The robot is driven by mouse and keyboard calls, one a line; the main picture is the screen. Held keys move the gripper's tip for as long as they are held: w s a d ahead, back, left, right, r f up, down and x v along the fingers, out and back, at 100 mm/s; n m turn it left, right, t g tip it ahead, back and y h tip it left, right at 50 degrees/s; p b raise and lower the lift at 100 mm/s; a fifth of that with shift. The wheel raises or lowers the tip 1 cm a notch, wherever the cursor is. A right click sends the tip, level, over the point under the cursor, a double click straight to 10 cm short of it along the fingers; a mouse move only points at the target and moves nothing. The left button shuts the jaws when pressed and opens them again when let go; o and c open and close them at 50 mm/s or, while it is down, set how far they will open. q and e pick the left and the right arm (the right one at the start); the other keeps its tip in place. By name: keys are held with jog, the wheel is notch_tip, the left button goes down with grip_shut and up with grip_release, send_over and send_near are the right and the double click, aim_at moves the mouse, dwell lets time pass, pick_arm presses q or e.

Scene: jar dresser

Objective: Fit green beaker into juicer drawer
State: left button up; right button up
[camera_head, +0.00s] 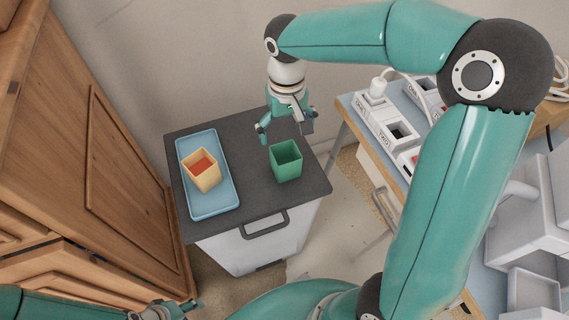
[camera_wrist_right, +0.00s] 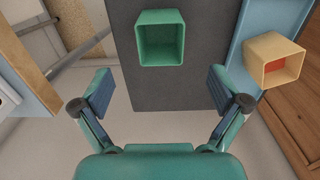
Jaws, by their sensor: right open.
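The green beaker (camera_head: 287,170) is a square open cup standing upright on the dark top of a small white cabinet. In the right wrist view the green beaker (camera_wrist_right: 161,55) lies beyond the fingertips, roughly centred between them. My right gripper (camera_head: 288,126) is open and empty, just behind the beaker and apart from it; its spread fingers also show in the wrist view (camera_wrist_right: 158,90). My left gripper (camera_head: 172,309) is partly in view at the bottom left edge, and its jaws are unclear. I cannot identify the juicer drawer for certain.
A yellow beaker (camera_head: 203,178) with red inside stands on a blue tray (camera_head: 214,210) left of the green one. A wooden cupboard (camera_head: 90,150) is at left. A blue-topped table at right bears white slotted blocks (camera_head: 385,130) and a white appliance (camera_head: 525,215); my right arm partly hides it.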

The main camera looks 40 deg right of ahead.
jog(key=b, duration=0.2)
send_near(285, 159)
jog(key=s+f, duration=0.1)
jog(key=a+f, duration=0.1)
jog(key=f, duration=0.1)
jog(key=s+f, duration=0.1)
jog(key=f, duration=0.1)
jog(key=shift+s+a+f, duration=0.25)
jog(key=shift+s+a, duration=0.05)
jog(key=shift+a, duration=0.05)
jog(key=c, duration=1.2)
